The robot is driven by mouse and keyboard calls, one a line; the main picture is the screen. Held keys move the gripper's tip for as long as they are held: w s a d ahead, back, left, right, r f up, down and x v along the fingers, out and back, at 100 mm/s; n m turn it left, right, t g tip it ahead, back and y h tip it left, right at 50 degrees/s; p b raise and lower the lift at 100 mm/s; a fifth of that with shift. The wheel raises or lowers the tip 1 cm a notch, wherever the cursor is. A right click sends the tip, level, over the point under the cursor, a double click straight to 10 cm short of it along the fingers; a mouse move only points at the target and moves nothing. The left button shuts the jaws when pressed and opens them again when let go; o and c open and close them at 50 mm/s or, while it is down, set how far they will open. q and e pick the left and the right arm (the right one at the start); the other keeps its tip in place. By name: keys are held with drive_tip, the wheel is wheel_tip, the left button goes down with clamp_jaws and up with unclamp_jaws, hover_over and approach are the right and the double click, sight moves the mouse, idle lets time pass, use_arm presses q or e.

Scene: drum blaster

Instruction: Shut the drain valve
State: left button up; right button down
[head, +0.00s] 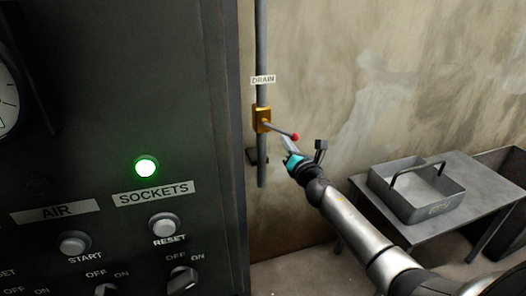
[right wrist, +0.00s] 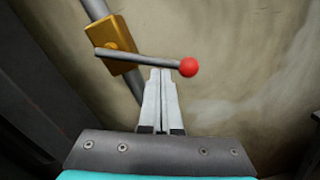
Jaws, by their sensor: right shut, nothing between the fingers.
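The drain valve is a brass block (head: 262,118) on a vertical grey pipe under a DRAIN label (head: 263,79). Its grey lever with a red ball tip (head: 295,136) sticks out sideways to the right, sloping slightly down. In the right wrist view the brass block (right wrist: 119,50) and the red ball (right wrist: 189,67) both show, with the lever crossing just beyond my fingertips. My right gripper (head: 287,143) is shut and empty, its tips just below the lever near the ball; I cannot tell whether they touch. It also shows in the right wrist view (right wrist: 160,75). My left gripper is not in view.
A dark control panel (head: 120,120) with a lit green lamp (head: 145,167), buttons and switches fills the left. A metal table (head: 478,190) with a handled grey tray (head: 416,207) stands at right. Bare wall lies behind the pipe, with free space right of the valve.

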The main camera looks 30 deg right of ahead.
drive_tip(key=shift+s+d+r+n, duration=0.1)
drive_tip(key=shift+d+r+n, duration=0.45)
drive_tip(key=shift+n, duration=0.35)
drive_tip(key=shift+s+d+r+n+p, duration=0.1)
drive_tip(key=shift+r+n+p, duration=0.25)
drive_tip(key=shift+n, duration=0.25)
drive_tip(key=shift+d+r+n+p, duration=0.1)
drive_tip(key=shift+r+n+p, duration=0.25)
drive_tip(key=shift+n, duration=0.25)
use_arm(q)
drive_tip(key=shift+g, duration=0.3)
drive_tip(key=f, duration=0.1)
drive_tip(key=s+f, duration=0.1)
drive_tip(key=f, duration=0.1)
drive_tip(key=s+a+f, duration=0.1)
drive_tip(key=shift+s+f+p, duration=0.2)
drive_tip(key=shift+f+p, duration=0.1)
drive_tip(key=shift+p, duration=0.1)
use_arm(e)
drive_tip(key=shift+d+r+n, duration=0.2)
drive_tip(key=shift+r+n, duration=0.25)
drive_tip(key=shift+n, duration=0.45)
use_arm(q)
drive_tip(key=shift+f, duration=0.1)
use_arm(e)
drive_tip(key=shift+y, duration=0.3)
